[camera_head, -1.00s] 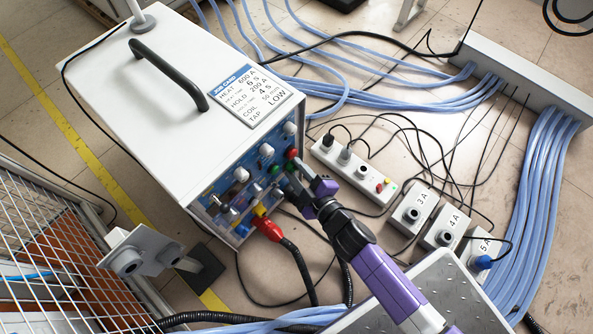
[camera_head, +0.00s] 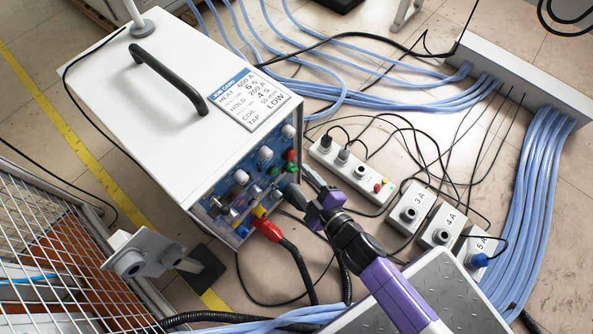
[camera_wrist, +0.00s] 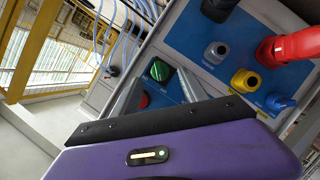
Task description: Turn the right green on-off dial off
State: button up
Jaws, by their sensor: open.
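The right green dial (camera_head: 290,168) is on the front panel of the white heater box (camera_head: 165,85), just below a red lamp or button. A second green dial (camera_head: 273,171) sits to its left. My gripper (camera_head: 300,182) is open in front of the panel's right side, its fingers pointing at it, with nothing held. In the wrist view a green dial (camera_wrist: 158,70) shows between and beyond the grey fingertips, with a red part (camera_wrist: 143,100) nearer; I cannot tell which green dial this is. The gap to the panel is hard to judge.
A red plug (camera_head: 267,229) with a thick cable sticks out below the dials. In the wrist view a yellow connector (camera_wrist: 245,80) and a blue one (camera_wrist: 278,102) stand out nearby. A power strip (camera_head: 352,172) and cables lie on the floor at right.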

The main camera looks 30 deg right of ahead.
jog(key=shift+p+v, duration=0.5)
jog(key=shift+v, duration=1.55)
jog(key=shift+w+r, duration=0.1)
jog(key=s+r+m, duration=1)
jog(key=s+r, duration=1)
jog(key=r, duration=0.4)
notch_tip(320, 180, up, 37)
jog(key=p, duration=3.8)
jog(key=shift+s+d, duration=0.25)
jog(key=shift+d, duration=0.05)
